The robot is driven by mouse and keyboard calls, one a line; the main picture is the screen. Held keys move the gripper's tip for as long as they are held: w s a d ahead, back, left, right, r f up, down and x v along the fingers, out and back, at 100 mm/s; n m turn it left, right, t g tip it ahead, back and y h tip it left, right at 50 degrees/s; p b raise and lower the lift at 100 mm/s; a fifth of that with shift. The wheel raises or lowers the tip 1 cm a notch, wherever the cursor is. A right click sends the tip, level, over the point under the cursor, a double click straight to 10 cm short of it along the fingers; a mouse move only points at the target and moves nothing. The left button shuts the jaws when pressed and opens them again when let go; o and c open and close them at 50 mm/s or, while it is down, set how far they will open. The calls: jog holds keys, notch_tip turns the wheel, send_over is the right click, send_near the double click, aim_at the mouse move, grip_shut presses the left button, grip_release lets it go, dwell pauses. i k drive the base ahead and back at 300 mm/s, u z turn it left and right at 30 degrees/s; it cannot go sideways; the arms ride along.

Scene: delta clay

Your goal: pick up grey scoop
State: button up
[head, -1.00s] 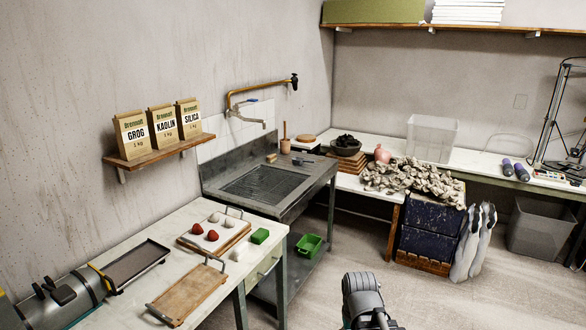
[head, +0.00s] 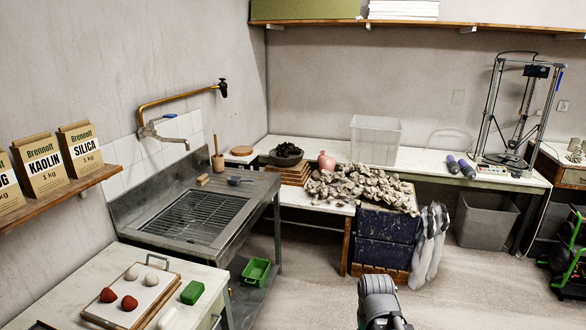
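A small grey scoop-like thing (head: 238,180) lies on the flat right part of the metal sink unit (head: 268,184), near the back edge. It is small in the picture, so its exact shape is hard to tell. A rounded grey part of my own arm shows at the bottom edge, right of centre. My gripper's fingers are not in view. The arm part is well apart from the scoop-like thing.
A tan block (head: 202,181) and a brown cup with a handle (head: 218,162) stand near the scoop-like thing. A clay heap (head: 365,187) lies on the bench at right. A green bin (head: 256,271) sits below the sink. Floor is clear around my arm.

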aim_at(232, 181)
jog(key=z, duration=0.25)
jog(key=i, duration=2.4)
jog(key=u, duration=0.7)
jog(key=i, duration=0.85)
jog(key=u, duration=0.35)
